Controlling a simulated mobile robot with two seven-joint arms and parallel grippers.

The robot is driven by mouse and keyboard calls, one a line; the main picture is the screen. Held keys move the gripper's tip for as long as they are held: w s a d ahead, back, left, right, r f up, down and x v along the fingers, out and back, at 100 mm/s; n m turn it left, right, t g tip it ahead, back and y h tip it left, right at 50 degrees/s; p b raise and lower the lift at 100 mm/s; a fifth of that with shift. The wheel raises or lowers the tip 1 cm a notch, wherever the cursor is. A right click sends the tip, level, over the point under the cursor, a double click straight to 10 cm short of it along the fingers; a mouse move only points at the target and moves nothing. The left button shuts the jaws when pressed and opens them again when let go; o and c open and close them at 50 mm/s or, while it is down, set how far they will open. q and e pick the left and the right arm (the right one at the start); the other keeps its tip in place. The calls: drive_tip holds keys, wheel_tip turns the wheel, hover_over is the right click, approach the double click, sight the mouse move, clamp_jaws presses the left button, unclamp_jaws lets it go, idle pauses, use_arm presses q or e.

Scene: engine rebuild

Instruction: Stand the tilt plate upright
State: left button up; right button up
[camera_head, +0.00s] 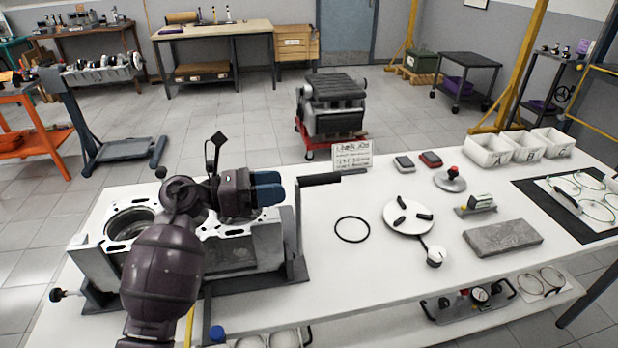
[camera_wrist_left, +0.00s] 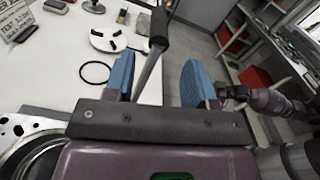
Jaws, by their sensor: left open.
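The engine block (camera_head: 240,252) sits on a dark fixture at the table's left, its deck and a large bore facing up. At its right end stands a grey upright arm (camera_head: 298,225) with a black handle (camera_head: 322,179) pointing right. I take these as parts of the tilt plate's fixture; the plate itself is largely hidden by the block and my arm. My left gripper (camera_head: 268,188) is open above the block, its blue fingers beside the handle. In the left wrist view, the handle (camera_wrist_left: 159,28) and its bar appear between the fingers (camera_wrist_left: 157,78); contact is unclear.
A black ring (camera_head: 352,229), a white round plate with black pads (camera_head: 409,217) and a grey slab (camera_head: 502,238) lie to the right. White bins (camera_head: 487,151) stand behind. In the left wrist view, a purple arm of mine (camera_wrist_left: 275,104) shows at right, its gripper unclear.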

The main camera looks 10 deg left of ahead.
sight(301, 181)
use_arm(q)
drive_tip(key=x, duration=0.5)
drive_tip(key=shift+w+d+r+p, duration=0.1)
drive_tip(key=shift+w+d+p, duration=0.05)
drive_tip(key=shift+d+p, duration=0.15)
drive_tip(key=shift+x, duration=0.75)
use_arm(e)
drive_tip(key=shift+w+a+r, duration=0.1)
drive_tip(key=shift+w+r, duration=0.75)
drive_tip(key=shift+r, duration=0.2)
drive_tip(key=shift+s+f, duration=0.1)
use_arm(q)
clamp_jaws()
use_arm(e)
drive_tip(key=shift+s+f, duration=0.4)
drive_tip(key=shift+s, duration=0.1)
